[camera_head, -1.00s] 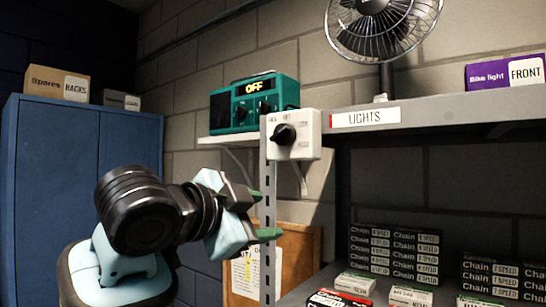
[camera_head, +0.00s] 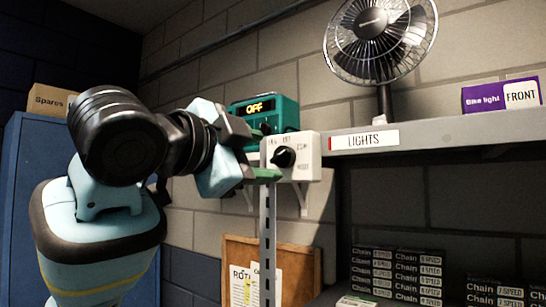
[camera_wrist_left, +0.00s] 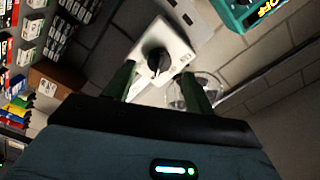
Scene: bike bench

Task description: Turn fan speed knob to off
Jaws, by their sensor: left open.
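The fan speed knob (camera_head: 283,157) is a black dial on a white control box (camera_head: 309,146) at the shelf's left end post. Its markings are too small to read surely, and I cannot tell its exact setting. My left gripper (camera_head: 266,155) is open just left of the knob, its lower green finger near the box's lower left. In the left wrist view, the black knob (camera_wrist_left: 157,62) on the white box (camera_wrist_left: 178,42) shows between the two spread green fingers of the gripper (camera_wrist_left: 158,72), apart from both. My right gripper is out of view.
The desk fan (camera_head: 380,40) stands on the grey shelf (camera_head: 450,135) right of the box. A teal device (camera_head: 285,108) reading OFF sits behind the gripper. A purple bike light box (camera_head: 500,95) is at right. Chain boxes (camera_head: 395,275) lie below.

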